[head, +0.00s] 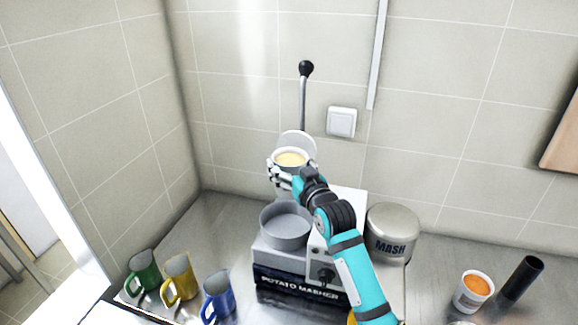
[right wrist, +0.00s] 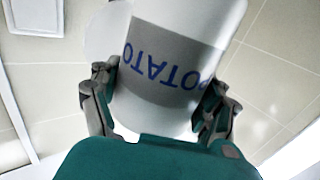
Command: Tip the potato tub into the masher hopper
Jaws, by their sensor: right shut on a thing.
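My right gripper (head: 283,178) is shut on the white potato tub (head: 277,163). The tub is held above the back of the masher, and pale yellow contents (head: 291,158) show inside its open top. In the right wrist view the tub (right wrist: 180,28) sits between both fingers, its grey POTATO band reading upside down. The potato masher (head: 300,289) stands on the counter with a round grey bowl (head: 286,226) at its front. A white disc (head: 298,141) stands behind the tub. The tub and my arm hide the masher's back, so the hopper's opening cannot be made out.
A black-knobbed lever (head: 306,68) rises behind the masher. A MASH canister (head: 392,233) stands to its right. Green (head: 144,271), yellow (head: 181,278) and blue (head: 218,297) mugs stand left.

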